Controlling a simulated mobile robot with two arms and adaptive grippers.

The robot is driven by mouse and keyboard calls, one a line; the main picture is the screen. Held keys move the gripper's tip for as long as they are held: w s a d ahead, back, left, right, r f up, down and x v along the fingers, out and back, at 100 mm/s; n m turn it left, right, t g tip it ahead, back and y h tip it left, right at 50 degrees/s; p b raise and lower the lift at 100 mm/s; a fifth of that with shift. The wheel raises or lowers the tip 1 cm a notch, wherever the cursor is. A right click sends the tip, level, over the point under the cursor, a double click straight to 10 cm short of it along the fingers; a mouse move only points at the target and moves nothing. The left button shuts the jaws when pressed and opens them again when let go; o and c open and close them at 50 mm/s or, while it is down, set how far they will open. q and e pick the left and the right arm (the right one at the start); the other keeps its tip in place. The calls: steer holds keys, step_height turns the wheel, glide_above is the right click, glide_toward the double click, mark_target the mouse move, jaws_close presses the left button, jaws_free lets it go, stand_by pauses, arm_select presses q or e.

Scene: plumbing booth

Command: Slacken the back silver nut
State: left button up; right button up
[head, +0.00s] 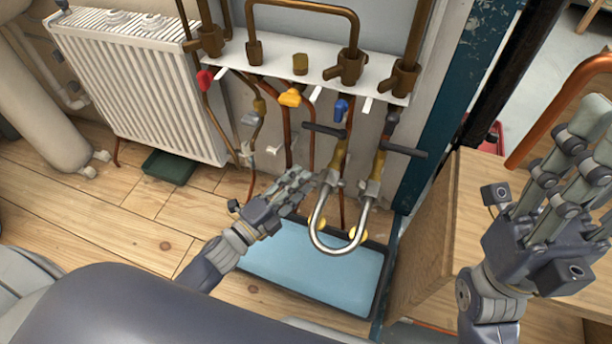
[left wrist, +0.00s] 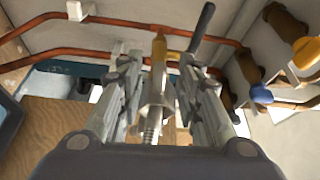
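A silver U-shaped pipe (head: 328,245) hangs below two brass valves, with a silver nut at the top of each leg: a left nut (head: 332,178) and a right nut (head: 371,188). I cannot tell for certain which one is the back nut. My left gripper (head: 306,180) is beside the left nut. In the left wrist view, its fingers (left wrist: 160,95) stand apart on either side of a silver fitting (left wrist: 154,92) below a brass valve (left wrist: 160,50); contact is not clear. My right gripper (head: 572,170) is open and empty, far right.
A blue tray (head: 290,268) lies on the floor below the pipe. A wooden cabinet (head: 425,235) stands to the right. Black valve handles (head: 403,150) stick out above the nuts. Copper pipes and coloured taps line the wall, with a white radiator (head: 140,85) at left.

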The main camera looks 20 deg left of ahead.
arm_select(q)
steer(key=shift+b+x, duration=0.35)
steer(key=shift+x, duration=1.45)
jaws_close()
